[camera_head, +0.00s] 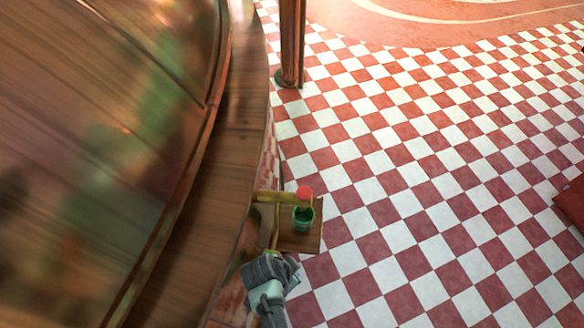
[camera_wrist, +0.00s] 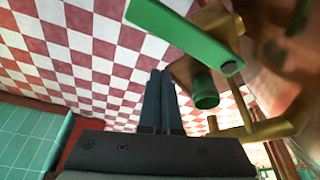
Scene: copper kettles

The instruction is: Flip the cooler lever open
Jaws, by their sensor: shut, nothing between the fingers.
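A green lever (camera_wrist: 180,35) shows large in the wrist view. It is a long flat bar with a bolt at its right end, joined to a brass fitting (camera_wrist: 240,132). In the head view the brass fitting (camera_head: 275,197) sticks out from the kettle's side, with a red knob (camera_head: 304,192) near its end. A green cup (camera_head: 303,218) stands on a small wooden shelf (camera_head: 308,240) below the knob; the cup also shows in the wrist view (camera_wrist: 205,93). My gripper (camera_wrist: 160,76) is shut and empty, with its fingertips near the lever and shelf, apparently not touching the lever.
A big copper kettle (camera_head: 100,130) with a wooden rim (camera_head: 205,190) fills the left of the head view. A copper post (camera_head: 291,45) stands behind. A teal tiled surface (camera_wrist: 30,140) is at the wrist view's lower left.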

